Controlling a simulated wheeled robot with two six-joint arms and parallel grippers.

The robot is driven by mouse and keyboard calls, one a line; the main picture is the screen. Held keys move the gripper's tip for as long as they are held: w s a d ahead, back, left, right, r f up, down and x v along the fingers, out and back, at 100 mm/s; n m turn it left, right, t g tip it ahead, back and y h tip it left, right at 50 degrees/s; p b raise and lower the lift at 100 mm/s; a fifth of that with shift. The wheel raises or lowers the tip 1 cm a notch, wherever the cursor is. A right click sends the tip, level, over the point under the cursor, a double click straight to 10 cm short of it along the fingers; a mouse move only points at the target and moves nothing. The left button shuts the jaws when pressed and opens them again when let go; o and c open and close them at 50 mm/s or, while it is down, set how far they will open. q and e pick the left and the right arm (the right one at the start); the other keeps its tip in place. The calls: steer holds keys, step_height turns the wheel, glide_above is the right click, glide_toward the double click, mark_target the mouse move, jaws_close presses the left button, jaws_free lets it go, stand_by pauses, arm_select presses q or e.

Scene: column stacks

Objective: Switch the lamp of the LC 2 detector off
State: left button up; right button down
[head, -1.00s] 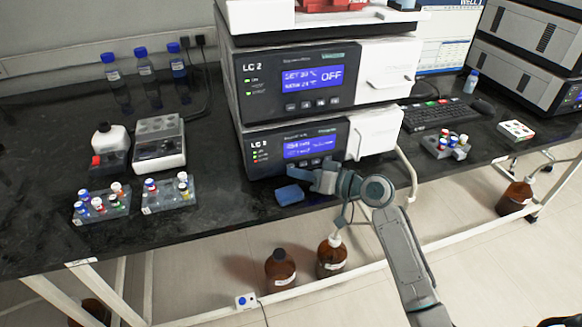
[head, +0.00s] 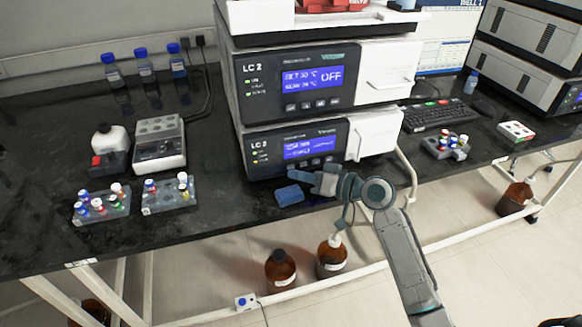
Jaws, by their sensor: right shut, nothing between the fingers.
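Two stacked modules labelled LC 2 stand on the black bench. The upper LC 2 module (head: 290,62) has a blue display reading a set temperature and OFF. The lower LC 2 module (head: 275,167), the likely detector, has a lit blue display (head: 311,147) whose text is too small to read. A row of small buttons (head: 316,162) lies under that display, with small status lights at its left. My right gripper (head: 292,175) is shut and empty, just in front of and below the lower panel's buttons, apparently apart from them. My left gripper is out of view.
Vial racks (head: 168,195) stand at the left. A keyboard (head: 438,114) and another vial rack (head: 447,148) are at the right. Brown bottles (head: 281,271) stand below the bench edge.

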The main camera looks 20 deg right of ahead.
steer(key=shift+s, duration=0.35)
steer(key=shift+s+d+p, duration=0.1)
steer(key=shift+s+p, duration=0.25)
steer(key=shift+s, duration=2.15)
